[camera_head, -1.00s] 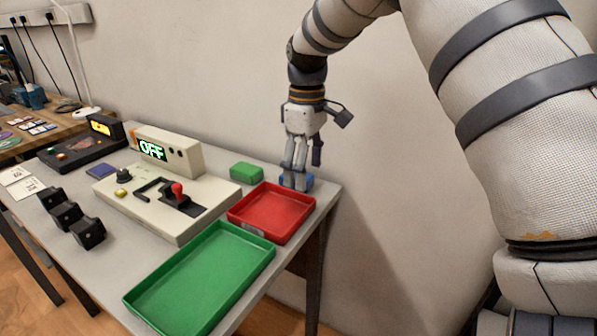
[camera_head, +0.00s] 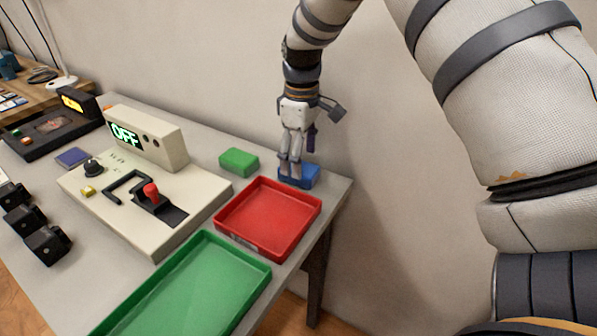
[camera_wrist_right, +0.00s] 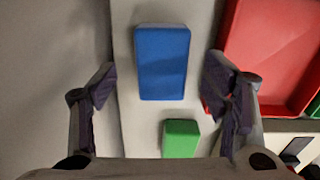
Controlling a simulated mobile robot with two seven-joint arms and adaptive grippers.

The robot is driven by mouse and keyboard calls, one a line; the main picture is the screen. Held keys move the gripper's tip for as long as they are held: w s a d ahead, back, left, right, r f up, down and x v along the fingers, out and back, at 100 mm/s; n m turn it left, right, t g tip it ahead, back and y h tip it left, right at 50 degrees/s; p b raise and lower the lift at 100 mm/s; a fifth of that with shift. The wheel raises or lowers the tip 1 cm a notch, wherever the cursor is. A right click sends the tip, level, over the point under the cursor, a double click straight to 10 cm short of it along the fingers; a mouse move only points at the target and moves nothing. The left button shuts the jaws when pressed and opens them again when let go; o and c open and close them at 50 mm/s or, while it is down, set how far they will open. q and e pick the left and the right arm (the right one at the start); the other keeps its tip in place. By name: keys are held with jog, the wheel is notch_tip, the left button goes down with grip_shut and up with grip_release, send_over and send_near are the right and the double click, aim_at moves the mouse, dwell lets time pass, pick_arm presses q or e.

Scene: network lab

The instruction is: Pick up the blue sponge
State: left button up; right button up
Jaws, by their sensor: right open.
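The blue sponge (camera_head: 309,175) lies on the far right part of the table, behind the red tray (camera_head: 246,239). It also shows whole in the right wrist view (camera_wrist_right: 161,63), as a blue block between and slightly beyond the fingertips. My right gripper (camera_head: 292,176) points down over the sponge and hides part of it in the head view. In the wrist view its two fingers (camera_wrist_right: 160,86) are spread wide, one on each side of the sponge, with gaps on both sides. It holds nothing. My left gripper is not in view.
A green sponge (camera_head: 239,161) lies left of the blue one. A green tray (camera_head: 252,290) sits in front of the red tray. A beige control box with an OFF display (camera_head: 150,137) stands to the left. The wall (camera_head: 230,60) is close behind the table.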

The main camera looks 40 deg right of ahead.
notch_tip(320, 180, down, 4)
jog(key=shift+s+a+r, duration=0.1)
jog(key=shift+s+r, duration=0.05)
jog(key=shift+r, duration=0.1)
jog(key=c, duration=1)
jog(key=shift+r, duration=0.1)
jog(key=shift+c, duration=0.2)
notch_tip(320, 180, up, 3)
jog(key=shift+f, duration=0.1)
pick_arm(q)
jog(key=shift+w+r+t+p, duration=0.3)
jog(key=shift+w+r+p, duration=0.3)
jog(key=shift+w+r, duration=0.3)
pick_arm(e)
jog(key=a+r, duration=1)
jog(key=a, duration=0.4)
jog(key=shift+s, duration=0.4)
